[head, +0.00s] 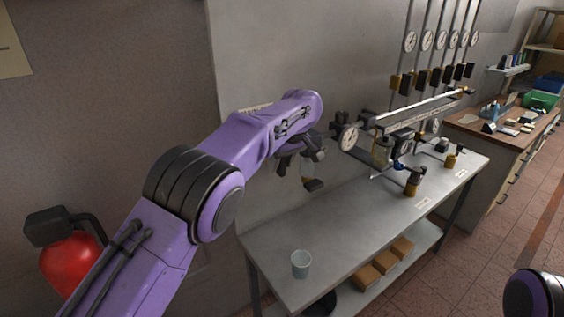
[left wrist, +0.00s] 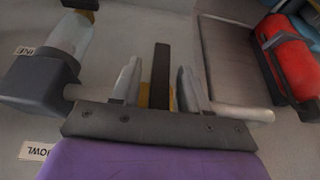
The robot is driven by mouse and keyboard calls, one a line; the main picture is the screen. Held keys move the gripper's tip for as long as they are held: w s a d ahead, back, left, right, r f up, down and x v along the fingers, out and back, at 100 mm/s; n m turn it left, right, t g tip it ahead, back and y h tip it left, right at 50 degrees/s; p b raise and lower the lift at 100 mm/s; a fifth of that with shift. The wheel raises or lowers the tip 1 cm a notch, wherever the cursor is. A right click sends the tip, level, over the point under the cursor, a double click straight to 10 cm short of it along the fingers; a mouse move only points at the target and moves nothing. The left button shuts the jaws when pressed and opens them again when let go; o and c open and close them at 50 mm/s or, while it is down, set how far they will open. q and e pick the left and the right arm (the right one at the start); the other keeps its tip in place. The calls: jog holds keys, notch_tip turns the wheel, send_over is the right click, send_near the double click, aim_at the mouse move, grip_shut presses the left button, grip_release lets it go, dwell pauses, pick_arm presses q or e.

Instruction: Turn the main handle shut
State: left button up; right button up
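A dark bar with a yellow part at its base, which looks like the main handle (left wrist: 161,75), stands between the two fingers of my left gripper (left wrist: 160,88) in the left wrist view. The fingers are apart, one on each side of the bar, with a narrow gap on both sides. In the head view my left gripper (head: 298,160) is by the wall, left of the pipework. A small dark and yellowish piece (head: 313,184) shows just below it; the rest is hidden behind the gripper. My right gripper is out of view.
A steel bench (head: 340,225) carries a glass cup (head: 301,264) and brass fittings (head: 413,185). A pressure gauge (head: 348,138) and pipework are close to the right of my left gripper. A red extinguisher (head: 70,262) is at far left.

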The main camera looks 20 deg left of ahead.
pick_arm(q)
jog(key=v, duration=1)
jog(key=shift+r, duration=0.25)
